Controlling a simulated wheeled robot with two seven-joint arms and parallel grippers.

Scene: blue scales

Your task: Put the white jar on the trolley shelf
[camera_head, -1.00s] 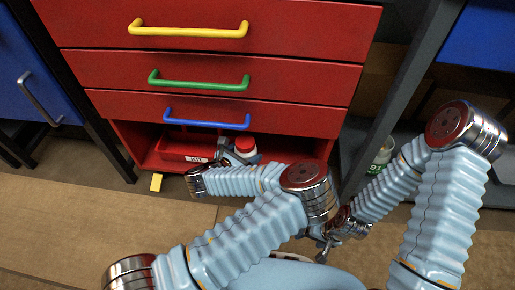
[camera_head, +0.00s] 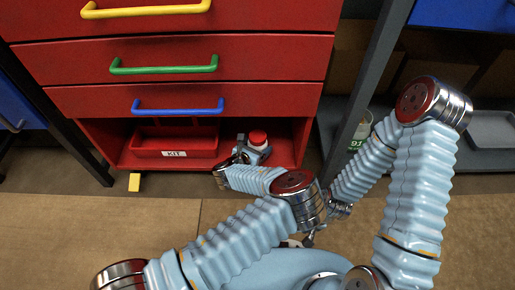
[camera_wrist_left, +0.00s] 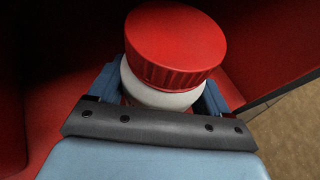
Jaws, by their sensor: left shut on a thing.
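The white jar with a red screw lid (camera_head: 257,137) is at the opening of the red trolley's bottom shelf (camera_head: 286,150), right of the KIT bin. It also shows in the left wrist view, its white body (camera_wrist_left: 150,92) below the lid. My left gripper (camera_head: 250,152) is shut on the jar, which looks slightly tilted in the wrist view. The jar's base is hidden, so I cannot tell whether it touches the shelf.
A red KIT bin (camera_head: 175,143) fills the shelf's left part. Drawers with yellow, green and blue handles (camera_head: 178,107) are above. A dark post (camera_head: 362,95) stands on the right, with a green-labelled container (camera_head: 359,136) behind it. Shelf space right of the jar is clear.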

